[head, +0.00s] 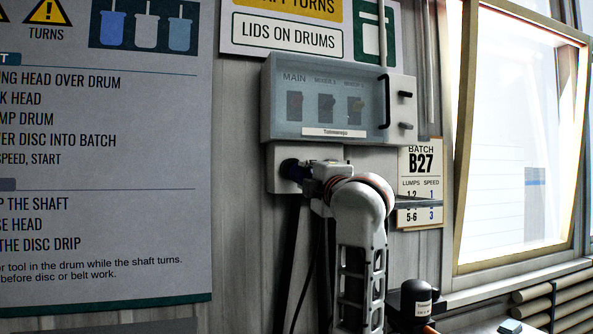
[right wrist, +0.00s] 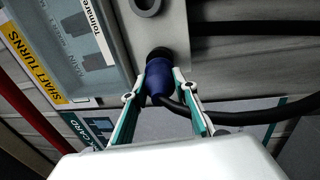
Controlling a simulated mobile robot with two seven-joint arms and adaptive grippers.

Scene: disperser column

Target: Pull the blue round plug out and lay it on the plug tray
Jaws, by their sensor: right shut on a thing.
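The blue round plug (right wrist: 158,88) shows between the teal-padded fingers of my right gripper (right wrist: 157,82) in the right wrist view. My right gripper is shut on it. The plug's front end is at a dark round socket (right wrist: 157,55) on the grey box; how deep it sits cannot be told. In the head view the plug (head: 291,168) shows as a small dark blue shape at the grey socket box (head: 330,151), beside my right gripper (head: 306,171). My left gripper is not in view. I cannot make out a plug tray.
A black cable (right wrist: 240,115) runs from the plug to the right. A switch cabinet (head: 330,130) with a clear cover and black handle is above the socket box. A second round socket (right wrist: 147,5) is close by. A dark cylinder (head: 416,296) stands low beside my arm.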

